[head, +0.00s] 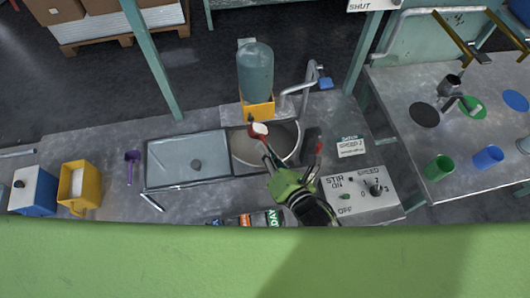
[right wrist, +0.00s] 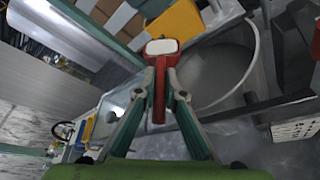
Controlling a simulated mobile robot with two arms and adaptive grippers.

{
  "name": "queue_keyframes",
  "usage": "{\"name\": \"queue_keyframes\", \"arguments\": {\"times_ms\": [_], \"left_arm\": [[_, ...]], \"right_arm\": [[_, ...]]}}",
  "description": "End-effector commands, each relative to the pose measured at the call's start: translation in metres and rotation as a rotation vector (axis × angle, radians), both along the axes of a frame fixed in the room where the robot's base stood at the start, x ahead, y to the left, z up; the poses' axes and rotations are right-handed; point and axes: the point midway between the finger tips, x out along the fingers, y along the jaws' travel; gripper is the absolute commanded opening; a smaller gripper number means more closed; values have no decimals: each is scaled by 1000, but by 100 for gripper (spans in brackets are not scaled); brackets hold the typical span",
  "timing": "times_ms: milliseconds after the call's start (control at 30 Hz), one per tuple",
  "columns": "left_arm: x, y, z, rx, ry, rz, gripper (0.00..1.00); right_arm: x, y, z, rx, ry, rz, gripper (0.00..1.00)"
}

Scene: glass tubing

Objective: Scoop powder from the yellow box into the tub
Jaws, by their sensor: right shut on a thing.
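The yellow box (head: 68,204) stands open at the left of the bench with pale powder (head: 78,182) inside. The tub (head: 292,156) is a round grey basin sunk in the bench. My right gripper (head: 271,162) is shut on a red-handled scoop (head: 258,129), whose head shows white. In the right wrist view, the fingers (right wrist: 160,95) close around the red handle, and the white-filled head (right wrist: 161,47) points away from me, with the tub rim (right wrist: 256,48) beyond. In the head view, the scoop head is over the tub's upper left part. My left gripper is out of view.
A blue box (head: 33,194) and a purple scoop (head: 132,160) lie at the left. The stir control panel (head: 360,190) is at the right.

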Motion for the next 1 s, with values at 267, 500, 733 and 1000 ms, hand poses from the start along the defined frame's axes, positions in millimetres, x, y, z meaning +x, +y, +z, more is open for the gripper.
{"name": "queue_keyframes", "arguments": {"times_ms": [267, 500, 733, 1000], "left_arm": [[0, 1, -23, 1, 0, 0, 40], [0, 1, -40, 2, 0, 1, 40], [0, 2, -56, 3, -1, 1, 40], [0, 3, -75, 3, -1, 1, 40]], "right_arm": [[0, -2, -5, 140, 26, 1, 0], [1, -4, -7, 243, 47, 1, 0], [1, -6, -11, 358, 69, 2, 0], [2, -9, -18, 527, 103, 1, 0]]}}
